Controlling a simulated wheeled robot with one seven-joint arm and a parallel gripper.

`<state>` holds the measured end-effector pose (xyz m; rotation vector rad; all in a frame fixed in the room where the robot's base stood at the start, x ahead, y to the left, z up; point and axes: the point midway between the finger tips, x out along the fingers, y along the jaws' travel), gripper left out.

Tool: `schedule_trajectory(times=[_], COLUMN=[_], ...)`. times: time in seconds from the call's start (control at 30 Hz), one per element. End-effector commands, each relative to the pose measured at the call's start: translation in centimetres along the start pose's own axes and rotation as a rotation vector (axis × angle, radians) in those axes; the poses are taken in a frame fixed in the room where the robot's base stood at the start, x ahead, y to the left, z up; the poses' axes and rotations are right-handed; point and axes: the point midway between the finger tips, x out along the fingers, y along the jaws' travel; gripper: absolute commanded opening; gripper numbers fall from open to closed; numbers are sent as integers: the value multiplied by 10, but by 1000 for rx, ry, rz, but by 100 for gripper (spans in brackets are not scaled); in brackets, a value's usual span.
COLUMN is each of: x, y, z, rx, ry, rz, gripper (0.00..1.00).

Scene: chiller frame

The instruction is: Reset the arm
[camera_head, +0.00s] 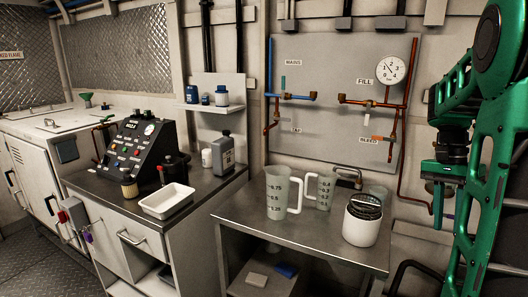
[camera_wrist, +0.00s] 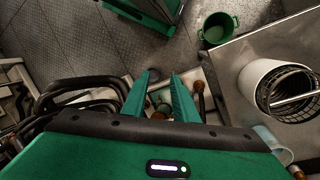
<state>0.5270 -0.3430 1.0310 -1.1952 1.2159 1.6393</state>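My green arm (camera_head: 490,150) stands folded at the right edge in the head view, to the right of the steel bench. In the wrist view my gripper (camera_wrist: 160,78) points down with its two green fingers apart and nothing between them. Its fingertips are hard to make out in the head view. A white canister (camera_wrist: 262,85) with a dark wire basket in its top is to the right of the fingers in the wrist view, on the bench. The same canister (camera_head: 360,222) is at the bench's right end in the head view.
The steel bench (camera_head: 300,240) also holds a large jug (camera_head: 278,192) and a smaller jug (camera_head: 325,190). Pipes and a gauge (camera_head: 391,70) are on the wall behind. A green bucket (camera_wrist: 217,30) is on the floor. Dark hoses (camera_wrist: 75,95) lie left of my gripper.

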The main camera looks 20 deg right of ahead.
Motion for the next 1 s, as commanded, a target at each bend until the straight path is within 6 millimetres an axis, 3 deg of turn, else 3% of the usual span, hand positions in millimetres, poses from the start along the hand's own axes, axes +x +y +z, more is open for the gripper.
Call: schedule_trajectory(times=[0.4,0.53,0.73,1.0], x=[54,71,88,92], y=[27,35,41,42], z=[123,153,180,184], rx=[-501,-627,-736,-755], ry=[77,129,184,193], rz=[-172,-196,-207,-207], gripper=[27,27,27,27])
